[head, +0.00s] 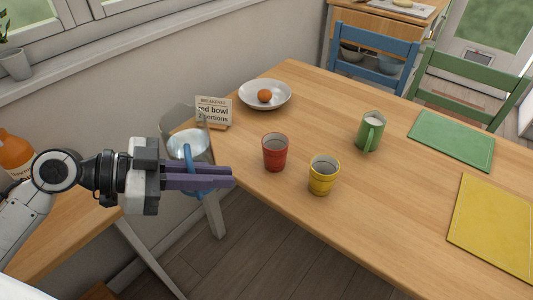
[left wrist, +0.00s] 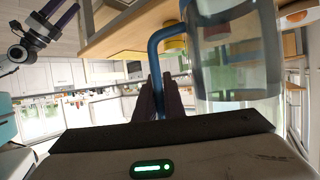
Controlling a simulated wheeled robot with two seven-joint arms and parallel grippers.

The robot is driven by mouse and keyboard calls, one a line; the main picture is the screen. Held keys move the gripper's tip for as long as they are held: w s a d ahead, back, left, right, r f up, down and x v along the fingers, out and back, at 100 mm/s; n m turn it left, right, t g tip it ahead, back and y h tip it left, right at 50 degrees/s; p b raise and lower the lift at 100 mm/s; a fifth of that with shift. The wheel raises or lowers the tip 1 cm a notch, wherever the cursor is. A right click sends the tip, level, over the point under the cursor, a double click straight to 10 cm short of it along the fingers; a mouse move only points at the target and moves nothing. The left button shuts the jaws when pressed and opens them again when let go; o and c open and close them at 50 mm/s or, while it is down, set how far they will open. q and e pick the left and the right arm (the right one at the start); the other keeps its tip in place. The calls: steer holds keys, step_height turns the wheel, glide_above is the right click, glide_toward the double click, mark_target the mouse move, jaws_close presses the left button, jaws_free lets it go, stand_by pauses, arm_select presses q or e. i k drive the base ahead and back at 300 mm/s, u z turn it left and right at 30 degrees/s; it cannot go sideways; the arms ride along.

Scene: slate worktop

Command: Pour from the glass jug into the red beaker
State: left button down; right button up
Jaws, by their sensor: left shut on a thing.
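The glass jug (head: 190,142) with a blue handle is clear and stands out from the left end of the table, held in the air. My left gripper (head: 230,176) is shut on its handle, and the fingers partly cover the jug. The left wrist view shows the fingers (left wrist: 160,98) at the blue handle (left wrist: 155,72), beside the clear jug wall (left wrist: 238,60). How full the jug is, I cannot tell. The red beaker (head: 275,154) stands upright on the table, right of the jug and apart from it. My right gripper (left wrist: 58,12) shows empty with fingers apart.
A yellow beaker (head: 323,176) stands close right of the red one. A green mug (head: 370,132), a plate (head: 282,98) with an orange fruit and a card (head: 213,111) are further back. Green (head: 452,140) and yellow (head: 492,226) mats lie right. An orange bottle (head: 14,152) stands far left.

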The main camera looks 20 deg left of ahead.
mark_target(275, 145)
steer(key=z, duration=2.5)
steer(key=k, duration=0.65)
steer(key=u, duration=1.4)
